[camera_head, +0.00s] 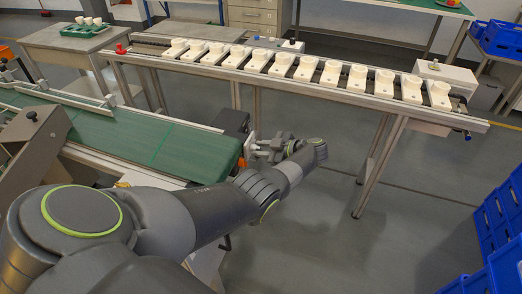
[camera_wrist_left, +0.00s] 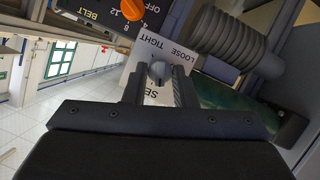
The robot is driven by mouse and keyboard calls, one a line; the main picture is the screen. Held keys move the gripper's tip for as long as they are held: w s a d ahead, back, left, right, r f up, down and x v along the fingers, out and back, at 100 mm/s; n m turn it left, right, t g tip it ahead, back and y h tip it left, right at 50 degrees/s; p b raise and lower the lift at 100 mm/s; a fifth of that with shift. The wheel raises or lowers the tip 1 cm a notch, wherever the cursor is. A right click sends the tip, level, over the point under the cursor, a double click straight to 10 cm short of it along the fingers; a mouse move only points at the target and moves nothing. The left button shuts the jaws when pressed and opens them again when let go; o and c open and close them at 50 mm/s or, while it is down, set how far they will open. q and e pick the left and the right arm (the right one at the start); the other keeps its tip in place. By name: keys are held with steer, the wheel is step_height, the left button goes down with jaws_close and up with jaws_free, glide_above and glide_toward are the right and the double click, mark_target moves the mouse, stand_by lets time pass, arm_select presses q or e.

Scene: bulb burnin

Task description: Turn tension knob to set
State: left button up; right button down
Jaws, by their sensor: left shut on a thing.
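The tension knob (camera_wrist_left: 158,72) is a small grey knob on a white plate (camera_wrist_left: 139,57) lettered LOOSE, TIGHT and a partly covered word starting SE. In the left wrist view my left gripper (camera_wrist_left: 157,80) has its two fingers on either side of the knob and is shut on it. The fingers hide part of the plate, and I cannot tell which mark the knob points to. In the head view my left gripper (camera_head: 262,146) is at the right end of the green belt conveyor (camera_head: 140,137). My right gripper is not in view.
An orange knob (camera_wrist_left: 132,9) on a black BELT panel sits close by, beside a ribbed grey cylinder (camera_wrist_left: 232,42). A long rack (camera_head: 350,91) with several white holders stands behind. Blue crates (camera_head: 500,225) are at the right. The floor between is clear.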

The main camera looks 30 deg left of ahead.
arm_select(q)
steer(key=m+g+b, duration=0.1)
steer(key=m+b, duration=0.1)
steer(key=shift+w+m+g+h, duration=0.15)
steer(key=shift+m+g+h, duration=0.15)
steer(key=shift+m+g, duration=0.1)
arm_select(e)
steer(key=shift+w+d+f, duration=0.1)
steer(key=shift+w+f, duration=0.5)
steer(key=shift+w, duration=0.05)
arm_select(q)
steer(key=o, duration=1)
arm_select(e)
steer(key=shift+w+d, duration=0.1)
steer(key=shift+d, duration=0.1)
